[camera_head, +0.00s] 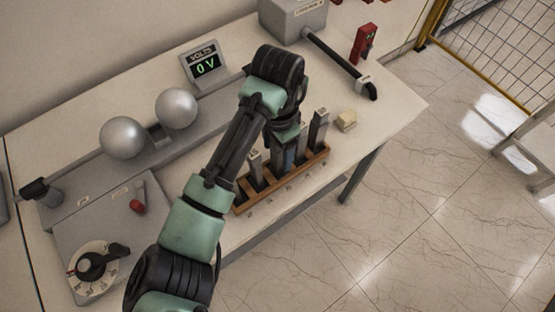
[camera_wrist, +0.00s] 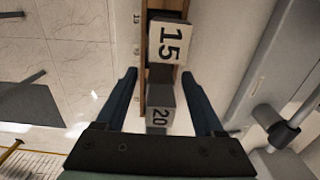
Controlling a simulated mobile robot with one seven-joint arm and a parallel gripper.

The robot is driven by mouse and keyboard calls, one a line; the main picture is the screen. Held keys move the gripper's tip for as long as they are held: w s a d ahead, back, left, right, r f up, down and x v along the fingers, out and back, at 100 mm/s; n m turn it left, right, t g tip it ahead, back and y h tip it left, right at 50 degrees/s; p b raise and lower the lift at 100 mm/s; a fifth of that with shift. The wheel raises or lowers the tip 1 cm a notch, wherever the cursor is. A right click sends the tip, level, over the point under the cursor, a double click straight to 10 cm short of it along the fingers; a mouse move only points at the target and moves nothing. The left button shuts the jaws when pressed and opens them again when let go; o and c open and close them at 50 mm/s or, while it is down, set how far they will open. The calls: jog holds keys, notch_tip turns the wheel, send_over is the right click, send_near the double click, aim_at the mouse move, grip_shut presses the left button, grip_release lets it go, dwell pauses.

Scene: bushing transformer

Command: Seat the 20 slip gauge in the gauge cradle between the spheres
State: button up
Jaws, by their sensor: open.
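The 20 slip gauge (camera_wrist: 160,116) stands in the wooden rack, its label facing up in the wrist view. My gripper (camera_wrist: 159,76) is open, with one dark blue finger on each side of the 20 gauge and a visible gap to both. In the head view my gripper (camera_head: 287,156) is low over the rack and partly hides the gauges there. The gauge cradle (camera_head: 157,133) sits between the two grey spheres, left sphere (camera_head: 124,137) and right sphere (camera_head: 177,108). No gauge shows in it.
The wooden rack (camera_head: 254,205) holds several upright gauges, including the 15 gauge (camera_wrist: 167,42) close to the 20. A voltmeter (camera_head: 204,66) reads 0 V behind the spheres. A pale block (camera_head: 346,120) lies right of the rack.

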grip_shut()
dwell(0.3)
dwell(1.1)
